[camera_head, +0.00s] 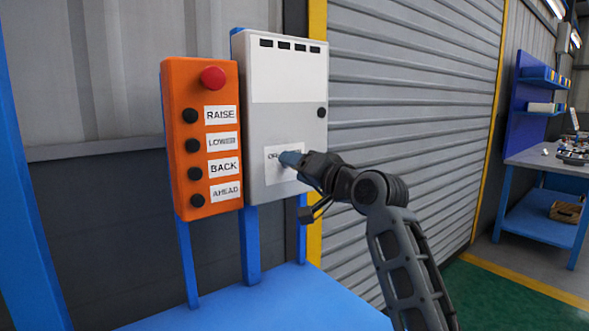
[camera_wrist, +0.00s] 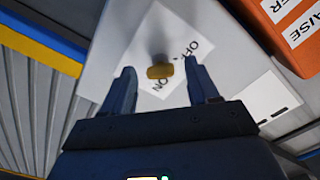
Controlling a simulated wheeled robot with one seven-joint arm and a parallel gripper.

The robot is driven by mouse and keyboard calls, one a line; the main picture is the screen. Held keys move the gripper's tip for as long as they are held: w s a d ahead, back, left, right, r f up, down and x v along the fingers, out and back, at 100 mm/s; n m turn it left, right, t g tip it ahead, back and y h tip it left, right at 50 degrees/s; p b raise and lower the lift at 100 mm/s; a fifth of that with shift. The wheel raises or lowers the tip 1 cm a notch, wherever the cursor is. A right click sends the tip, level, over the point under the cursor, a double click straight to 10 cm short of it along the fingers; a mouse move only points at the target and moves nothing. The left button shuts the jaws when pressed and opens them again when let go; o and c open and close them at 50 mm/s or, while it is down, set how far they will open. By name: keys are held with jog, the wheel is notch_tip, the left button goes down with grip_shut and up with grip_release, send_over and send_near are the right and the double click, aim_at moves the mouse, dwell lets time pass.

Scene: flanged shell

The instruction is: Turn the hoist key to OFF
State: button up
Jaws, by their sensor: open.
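The hoist key (camera_wrist: 159,71) is a small brass-yellow piece on the grey panel box (camera_head: 289,130). It stands out from a white label (camera_wrist: 188,70) that reads OFF and ON. Which word the key points to I cannot tell. In the wrist view my gripper (camera_wrist: 161,72) is open, with one blue finger on each side of the key and a visible gap on both sides. In the head view my gripper (camera_head: 290,158) is at the label on the box's lower front and hides the key and part of the lettering.
An orange control box (camera_head: 204,140) with a red knob and black buttons marked RAISE, LOWER, BACK and AHEAD stands close left of the panel box. A blue table (camera_head: 270,300) lies below. A shutter door (camera_head: 420,90) is to the right, and a workbench (camera_head: 540,160) farther right.

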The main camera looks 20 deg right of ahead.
jog(key=v, duration=0.6)
jog(key=shift+s, duration=0.15)
